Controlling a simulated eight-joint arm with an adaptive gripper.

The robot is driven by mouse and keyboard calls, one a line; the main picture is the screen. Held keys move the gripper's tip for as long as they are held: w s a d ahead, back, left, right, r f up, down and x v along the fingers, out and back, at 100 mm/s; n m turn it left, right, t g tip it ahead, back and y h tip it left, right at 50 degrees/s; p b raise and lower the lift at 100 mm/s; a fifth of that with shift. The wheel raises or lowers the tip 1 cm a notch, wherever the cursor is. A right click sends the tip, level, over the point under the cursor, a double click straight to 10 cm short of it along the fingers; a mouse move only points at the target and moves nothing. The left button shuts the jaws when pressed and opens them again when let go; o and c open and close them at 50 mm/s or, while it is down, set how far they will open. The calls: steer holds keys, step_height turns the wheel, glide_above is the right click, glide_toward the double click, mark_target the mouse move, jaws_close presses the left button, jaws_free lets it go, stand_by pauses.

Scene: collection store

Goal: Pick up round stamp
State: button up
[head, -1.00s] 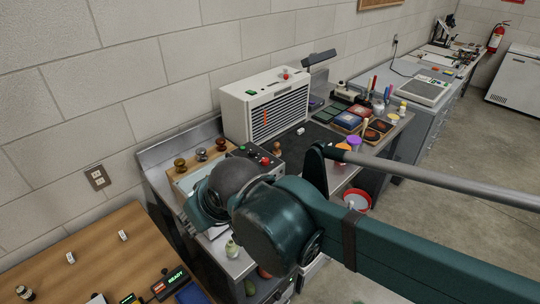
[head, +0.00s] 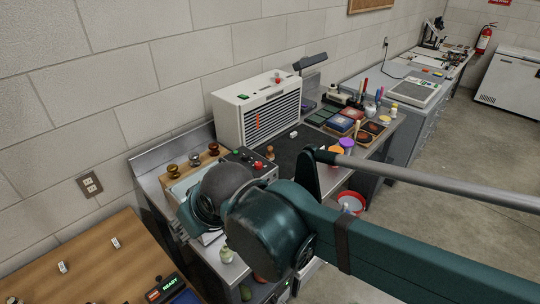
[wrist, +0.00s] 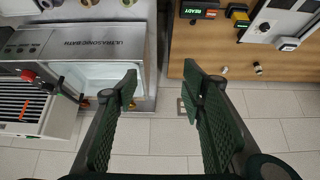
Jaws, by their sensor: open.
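I cannot tell for sure which thing is the round stamp. A small brown, wooden-looking handled piece (head: 270,153) stands upright by the white vented machine on the metal bench in the head view; it may be the stamp. A thin wooden handle (head: 357,128) rises among the ink pads farther right. Several knob-topped pieces, one of them dark red-brown (head: 173,170), sit on a wooden strip at the left. In the wrist view my gripper (wrist: 161,92) is open and empty, above the floor gap between bench and wooden table. My arm hides part of the bench in the head view.
An ultrasonic bath (wrist: 75,42) with an open basin is left of my gripper. The wooden table (wrist: 265,72) with small devices is at the right. The white vented machine (head: 258,112) stands against the wall. Flat ink pads (head: 340,124) and cups crowd the bench's right end.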

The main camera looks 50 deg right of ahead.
steer(key=w+d+r+m+h+p, duration=0.1)
steer(key=w+d+r+m+p, duration=0.15)
steer(key=w+d+r, duration=0.6)
steer(key=m+g+h+p, duration=0.3)
steer(key=m+g+p, duration=0.25)
steer(key=m, duration=0.35)
glide_above(270, 150)
steer(key=s+a, duration=0.2)
step_height(270, 150, down, 4)
step_height(270, 150, down, 16)
steer(key=shift+w+t, duration=0.2)
steer(key=shift+t, duration=0.25)
